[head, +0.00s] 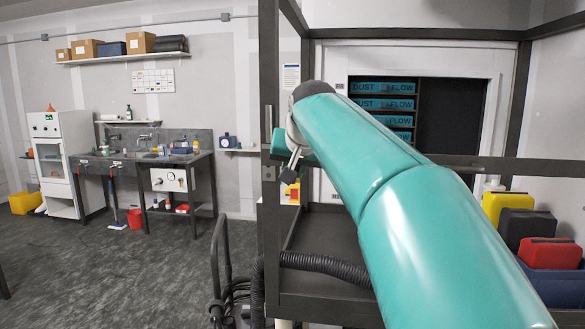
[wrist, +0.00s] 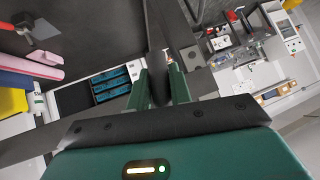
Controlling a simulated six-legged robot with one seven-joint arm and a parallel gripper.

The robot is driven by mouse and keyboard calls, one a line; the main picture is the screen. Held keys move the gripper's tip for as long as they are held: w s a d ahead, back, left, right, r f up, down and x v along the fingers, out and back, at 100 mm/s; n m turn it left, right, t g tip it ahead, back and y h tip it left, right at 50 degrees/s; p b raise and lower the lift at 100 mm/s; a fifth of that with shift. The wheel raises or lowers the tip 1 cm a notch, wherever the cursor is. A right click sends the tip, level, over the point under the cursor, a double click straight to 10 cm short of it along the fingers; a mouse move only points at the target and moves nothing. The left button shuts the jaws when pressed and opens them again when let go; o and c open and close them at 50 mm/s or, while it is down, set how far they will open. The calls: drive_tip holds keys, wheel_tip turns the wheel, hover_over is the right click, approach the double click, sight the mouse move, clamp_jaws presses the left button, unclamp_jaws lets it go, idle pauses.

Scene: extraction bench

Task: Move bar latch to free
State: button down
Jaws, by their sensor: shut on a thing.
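In the wrist view, the two green fingers of my gripper (wrist: 159,85) are closed around a dark, rounded bar-like piece, which I take to be the bar latch (wrist: 157,65). Its far end merges with dark frame parts, so its position setting cannot be told. In the head view, my teal arm reaches from the lower right to the dark upright post of the frame. My gripper (head: 277,142) is at that post, partly hidden by my wrist. The latch cannot be made out clearly in the head view.
A dark frame post (head: 269,230) and crossbar (head: 500,165) enclose a bench with a ribbed black hose (head: 325,267). Behind are blue "DUST FLOW" boxes (head: 383,104). Coloured containers (head: 508,207) stand at right. A sink bench (head: 145,165) is at left; open floor lies between.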

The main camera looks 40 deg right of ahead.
drive_tip(key=shift+r+n+g+h, duration=0.1)
drive_tip(key=shift+n+g+h, duration=0.4)
drive_tip(key=shift+g, duration=0.2)
drive_tip(key=c, duration=1.3)
unclamp_jaws()
drive_tip(key=v, duration=1.3)
drive_tip(key=shift+s+r, duration=0.25)
drive_tip(key=shift+r, duration=0.05)
drive_tip(key=shift+a, duration=0.15)
